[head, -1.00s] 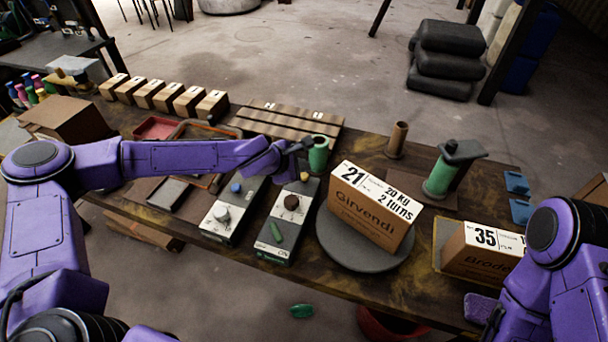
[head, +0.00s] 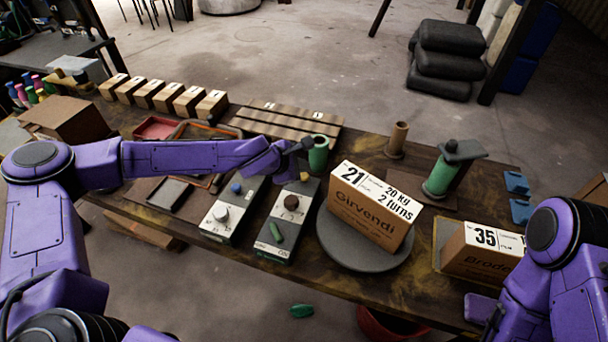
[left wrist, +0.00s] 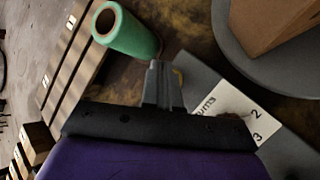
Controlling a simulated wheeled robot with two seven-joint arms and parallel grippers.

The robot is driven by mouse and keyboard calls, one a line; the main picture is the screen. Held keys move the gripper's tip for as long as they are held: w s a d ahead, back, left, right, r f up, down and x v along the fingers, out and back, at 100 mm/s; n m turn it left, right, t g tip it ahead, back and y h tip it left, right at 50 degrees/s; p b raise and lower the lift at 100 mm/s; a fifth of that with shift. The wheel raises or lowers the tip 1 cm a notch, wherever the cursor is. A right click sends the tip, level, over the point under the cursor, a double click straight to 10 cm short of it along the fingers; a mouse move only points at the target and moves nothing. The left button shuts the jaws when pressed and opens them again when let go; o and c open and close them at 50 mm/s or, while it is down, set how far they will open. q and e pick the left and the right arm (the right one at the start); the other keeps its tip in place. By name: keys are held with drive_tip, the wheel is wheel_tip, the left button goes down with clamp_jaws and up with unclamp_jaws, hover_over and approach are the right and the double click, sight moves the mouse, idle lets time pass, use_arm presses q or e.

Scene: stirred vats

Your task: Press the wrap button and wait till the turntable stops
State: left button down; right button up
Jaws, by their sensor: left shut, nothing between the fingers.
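The turntable (head: 335,245) is a grey disc carrying an upright brown box (head: 368,215) labelled 21, Girvendi, 2 turns. My left gripper (head: 300,146) is shut and empty above that far end. In the left wrist view its fingers (left wrist: 162,85) partly cover a yellow part (left wrist: 179,76), and I cannot tell if they touch it. My right gripper (head: 491,318) is mostly hidden at the lower right.
A second control box (head: 229,218) with a blue button and white knob stands to the left. A green roll (head: 318,155) stands just beyond my left gripper. A box marked 35 (head: 480,255) is at the right. Several small boxes line the back left.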

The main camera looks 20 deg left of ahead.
use_arm(q)
drive_tip(key=shift+f, duration=0.15)
drive_tip(key=shift+f, duration=0.3)
drive_tip(key=shift+f+b, duration=0.6)
idle(0.6)
drive_tip(key=shift+r+p, duration=1.05)
drive_tip(key=shift+p, duration=0.05)
